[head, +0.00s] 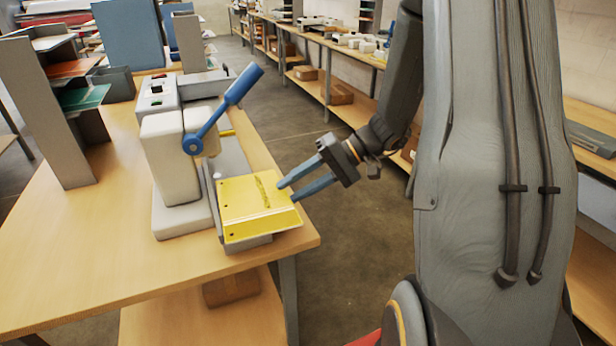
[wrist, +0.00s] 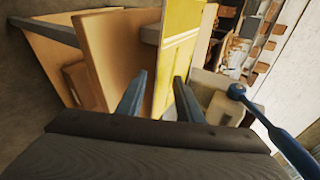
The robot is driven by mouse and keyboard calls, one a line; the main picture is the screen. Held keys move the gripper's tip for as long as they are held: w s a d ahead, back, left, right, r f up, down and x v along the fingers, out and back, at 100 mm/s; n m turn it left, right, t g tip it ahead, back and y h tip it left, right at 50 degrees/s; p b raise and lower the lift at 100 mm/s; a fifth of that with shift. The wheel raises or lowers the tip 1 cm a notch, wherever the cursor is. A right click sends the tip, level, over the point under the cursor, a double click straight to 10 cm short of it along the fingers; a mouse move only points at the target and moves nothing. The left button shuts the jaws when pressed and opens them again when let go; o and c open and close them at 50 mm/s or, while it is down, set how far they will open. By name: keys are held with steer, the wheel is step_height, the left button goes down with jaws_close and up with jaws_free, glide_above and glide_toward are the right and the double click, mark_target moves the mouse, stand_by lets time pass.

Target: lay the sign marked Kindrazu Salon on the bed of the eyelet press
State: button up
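A yellow sign (head: 245,208) lies on the grey bed (head: 250,245) of the eyelet press (head: 172,150), covering most of it. Its marking is too small to read. It has small dark holes near its corners. The press has a pale body and a raised blue lever (head: 225,110). My gripper (head: 287,192) is at the right edge of the sign, with its two blue fingers apart. The sign also shows in the wrist view (wrist: 180,45), beyond and between the spread fingertips. No grip on it is visible.
The press stands near the right edge of a wooden table (head: 95,250). A grey rack with coloured sheets (head: 45,110) stands at the left, and a blue panel (head: 128,35) behind. Open floor (head: 345,240) lies right of the table. Shelves with boxes line the wall.

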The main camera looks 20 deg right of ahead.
steer(key=shift+w+a+f, duration=0.1)
steer(key=shift+a+f, duration=0.15)
steer(key=shift+a, duration=0.15)
jaws_close()
steer(key=shift+w+d, duration=0.1)
steer(key=shift+w, duration=0.05)
